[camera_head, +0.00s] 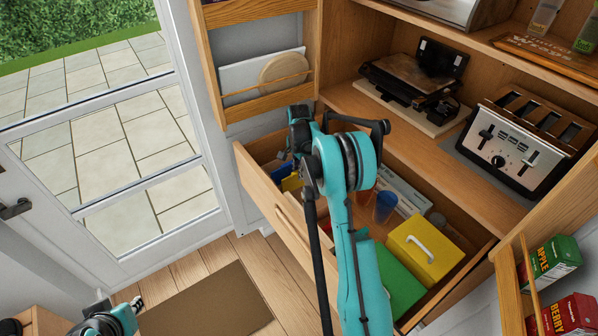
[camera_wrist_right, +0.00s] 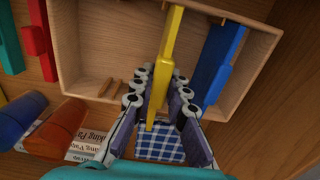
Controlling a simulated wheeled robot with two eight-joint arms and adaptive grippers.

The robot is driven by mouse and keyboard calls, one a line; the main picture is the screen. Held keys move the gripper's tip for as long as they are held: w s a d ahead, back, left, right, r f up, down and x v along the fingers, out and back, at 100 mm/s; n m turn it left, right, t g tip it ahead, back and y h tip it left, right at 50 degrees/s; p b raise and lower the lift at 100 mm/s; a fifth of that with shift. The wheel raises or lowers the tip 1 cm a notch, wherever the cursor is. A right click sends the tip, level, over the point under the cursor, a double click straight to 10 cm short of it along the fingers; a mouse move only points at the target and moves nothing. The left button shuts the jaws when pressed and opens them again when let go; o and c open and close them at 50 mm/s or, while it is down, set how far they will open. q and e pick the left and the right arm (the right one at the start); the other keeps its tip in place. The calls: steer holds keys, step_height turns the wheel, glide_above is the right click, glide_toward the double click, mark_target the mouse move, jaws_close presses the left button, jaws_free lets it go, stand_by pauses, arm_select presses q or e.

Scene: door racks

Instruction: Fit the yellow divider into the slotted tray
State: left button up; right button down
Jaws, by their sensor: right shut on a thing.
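The yellow divider (camera_wrist_right: 171,48) is between the fingers of my right gripper (camera_wrist_right: 160,74), which is shut on it. The divider stands on edge over the wooden slotted tray (camera_wrist_right: 95,50) in the right wrist view, with its far end at the tray's far wall. I cannot tell whether it sits in a slot. A blue divider (camera_wrist_right: 219,62) is in the tray to its right. In the head view my right arm hides most of the tray, and a bit of the yellow divider (camera_head: 291,183) shows. My left gripper (camera_head: 131,306) is at the bottom left, its jaws unclear.
Red (camera_wrist_right: 37,38) and green (camera_wrist_right: 10,45) pieces lie left of the tray. Blue (camera_wrist_right: 20,117) and orange (camera_wrist_right: 58,126) cups are near it. The open drawer (camera_head: 280,215) also holds a yellow box (camera_head: 425,252). A toaster (camera_head: 520,140) stands on the shelf above.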

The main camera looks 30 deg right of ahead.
steer(key=shift+f+b, duration=0.8)
steer(key=shift+f, duration=0.5)
steer(key=c, duration=1.4)
jaws_free()
steer(key=shift+c, duration=0.2)
steer(key=shift+r, duration=0.1)
step_height(320, 180, up, 12)
steer(key=shift+f, duration=0.1)
